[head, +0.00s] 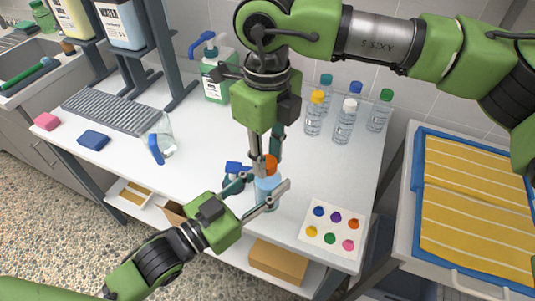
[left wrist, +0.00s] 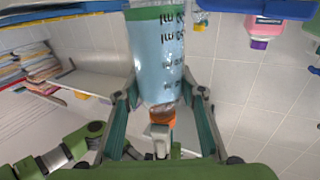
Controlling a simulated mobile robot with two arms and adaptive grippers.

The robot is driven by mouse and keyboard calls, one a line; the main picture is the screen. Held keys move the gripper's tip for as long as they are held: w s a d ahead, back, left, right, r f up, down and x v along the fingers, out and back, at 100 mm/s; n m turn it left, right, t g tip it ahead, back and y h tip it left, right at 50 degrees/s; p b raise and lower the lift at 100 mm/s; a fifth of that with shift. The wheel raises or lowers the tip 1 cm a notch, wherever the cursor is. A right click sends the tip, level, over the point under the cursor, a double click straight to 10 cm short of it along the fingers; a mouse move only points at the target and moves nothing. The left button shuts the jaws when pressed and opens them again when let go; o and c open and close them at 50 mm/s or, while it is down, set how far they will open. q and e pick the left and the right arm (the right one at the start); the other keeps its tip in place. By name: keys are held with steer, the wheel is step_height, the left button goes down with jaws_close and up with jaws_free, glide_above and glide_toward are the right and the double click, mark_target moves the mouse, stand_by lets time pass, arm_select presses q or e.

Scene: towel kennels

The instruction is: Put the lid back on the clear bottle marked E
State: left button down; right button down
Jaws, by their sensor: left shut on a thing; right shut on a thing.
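The clear bottle (head: 267,188), tinted pale blue, stands upright near the table's front edge. The orange lid (head: 270,161) is at the bottle's mouth, and the lid also shows in the left wrist view (left wrist: 162,114). My right gripper (head: 264,168) comes from above and is shut on the lid. I cannot tell whether the lid is seated; the fingers partly hide it.
Several capped bottles (head: 344,121) stand at the back right. A card with coloured dots (head: 332,229) lies at front right. A blue item (head: 237,168) is just left of the held bottle. A clear container (head: 161,137) and a green-labelled pump bottle (head: 216,75) stand farther left.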

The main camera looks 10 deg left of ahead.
steer(key=c, duration=1.7)
jaws_free()
steer(key=shift+r, duration=2.3)
steer(key=shift+c, duration=0.3)
steer(key=n, duration=0.1)
steer(key=r+n, duration=0.1)
steer(key=n, duration=0.1)
steer(key=shift+r, duration=0.3)
steer(key=r+n, duration=0.1)
steer(key=n, duration=0.1)
steer(key=r+n, duration=0.1)
steer(key=n, duration=0.1)
steer(key=shift+n, duration=0.3)
steer(key=shift+f, duration=0.1)
